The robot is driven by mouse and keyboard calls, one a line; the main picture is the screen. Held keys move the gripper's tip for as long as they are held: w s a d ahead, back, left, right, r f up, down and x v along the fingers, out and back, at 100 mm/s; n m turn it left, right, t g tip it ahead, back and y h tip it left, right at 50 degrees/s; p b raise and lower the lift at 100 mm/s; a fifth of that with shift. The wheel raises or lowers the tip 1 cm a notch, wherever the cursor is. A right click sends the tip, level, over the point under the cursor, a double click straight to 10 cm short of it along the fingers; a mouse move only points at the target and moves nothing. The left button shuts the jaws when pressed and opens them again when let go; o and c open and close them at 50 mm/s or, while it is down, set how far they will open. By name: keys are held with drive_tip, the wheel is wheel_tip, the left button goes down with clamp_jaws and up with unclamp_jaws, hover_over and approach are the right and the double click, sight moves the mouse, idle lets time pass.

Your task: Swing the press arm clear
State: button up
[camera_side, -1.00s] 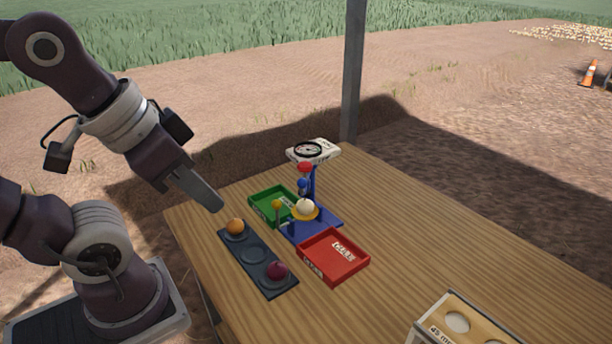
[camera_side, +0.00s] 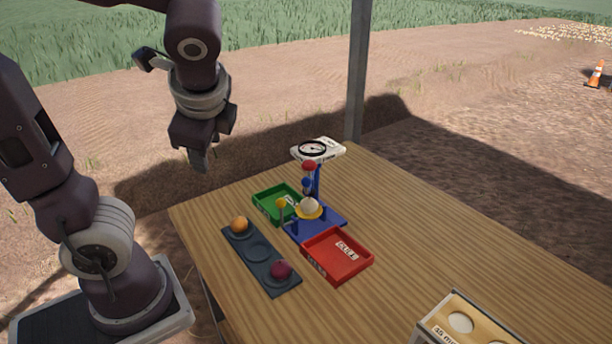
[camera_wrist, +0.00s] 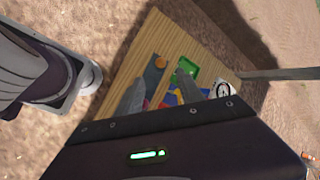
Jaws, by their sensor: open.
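A pale onion (camera_side: 310,206) sits in a yellow ring below the red part. A thin lever with a yellow knob (camera_side: 281,203) stands at the left of the blue base (camera_side: 322,226). I cannot tell which part is the press arm. My gripper (camera_side: 200,160) hangs open and empty above and left of the table, apart from the press. In the wrist view the fingers (camera_wrist: 160,95) are spread and partly hide the press.
A dark tray (camera_side: 259,251) holds an orange-brown onion (camera_side: 240,224) and a purple onion (camera_side: 281,269), with an empty middle dip. A green bin (camera_side: 266,205) and a red bin (camera_side: 348,272) flank the press. A sizing box (camera_side: 440,325) stands front right.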

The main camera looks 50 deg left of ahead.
drive_tip(key=w+a+r+m+t+y, duration=0.1)
drive_tip(key=w+a+m+y, duration=0.35)
drive_tip(key=w+m, duration=0.3)
drive_tip(key=m+t+y, duration=0.4)
drive_tip(key=m+t, duration=0.4)
drive_tip(key=m, duration=0.3)
hover_over(306, 185)
drive_tip(key=v, duration=0.3)
drive_tip(key=shift+n+g, duration=0.25)
drive_tip(key=shift+g, duration=0.05)
wheel_tip(306, 185, down, 18)
drive_tip(key=shift+w+f, duration=0.1)
drive_tip(key=x, duration=0.6)
drive_tip(key=shift+w+a+f, duration=0.15)
drive_tip(key=shift+a, duration=0.1)
drive_tip(key=shift+w+a, duration=0.2)
clamp_jaws()
